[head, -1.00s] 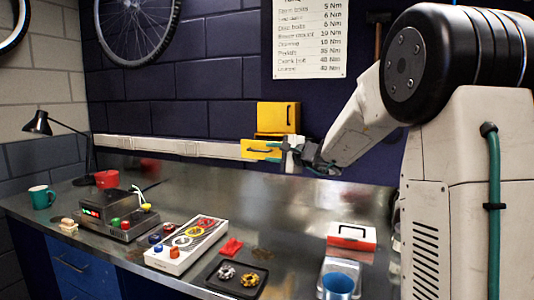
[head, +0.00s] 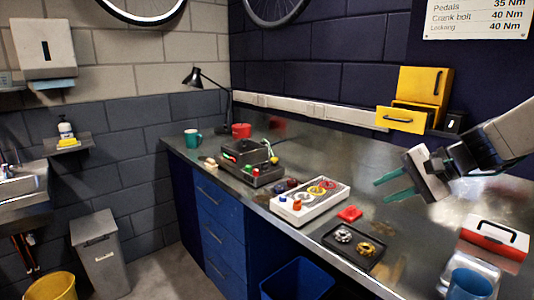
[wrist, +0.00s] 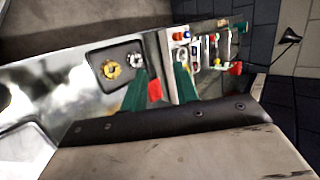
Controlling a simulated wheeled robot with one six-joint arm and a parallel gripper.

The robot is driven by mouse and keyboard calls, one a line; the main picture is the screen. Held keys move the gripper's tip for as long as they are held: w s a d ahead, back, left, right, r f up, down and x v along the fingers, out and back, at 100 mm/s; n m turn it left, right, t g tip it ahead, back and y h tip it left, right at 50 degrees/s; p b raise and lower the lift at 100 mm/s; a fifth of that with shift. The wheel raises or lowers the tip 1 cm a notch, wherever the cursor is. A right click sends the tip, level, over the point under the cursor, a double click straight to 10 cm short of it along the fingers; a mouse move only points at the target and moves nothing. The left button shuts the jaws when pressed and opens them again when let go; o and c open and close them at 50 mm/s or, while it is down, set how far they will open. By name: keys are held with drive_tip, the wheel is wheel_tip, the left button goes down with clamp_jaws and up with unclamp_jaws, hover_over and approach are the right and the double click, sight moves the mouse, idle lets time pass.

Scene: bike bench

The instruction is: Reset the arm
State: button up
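My gripper (head: 394,184) is at the right in the head view, raised above the metal bench (head: 350,165). Its two green fingers are spread apart, with nothing between them, and point left. In the wrist view my gripper (wrist: 160,90) shows both green fingers apart, with the bench beyond them. The arm reaches in from the right edge of the head view.
The bench holds a black tray (head: 338,253) with two ring parts, a red piece (head: 350,213), a white board (head: 293,208), a dark device (head: 250,175), a red-and-white box (head: 495,238) and a blue cup (head: 468,285). A yellow cabinet (head: 425,86) has its drawer (head: 401,119) out.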

drive_tip(key=s+f+n+g+h, duration=0.1)
drive_tip(key=s+n+h, duration=0.3)
drive_tip(key=s, duration=0.9)
drive_tip(key=s+a+f+n+g+h, duration=0.1)
drive_tip(key=s+f+n+g+h, duration=0.1)
drive_tip(key=s, duration=1.2)
drive_tip(key=shift+a+f+n+g+h, duration=0.2)
drive_tip(key=shift+n+g+h, duration=0.4)
drive_tip(key=shift+n+h, duration=0.6)
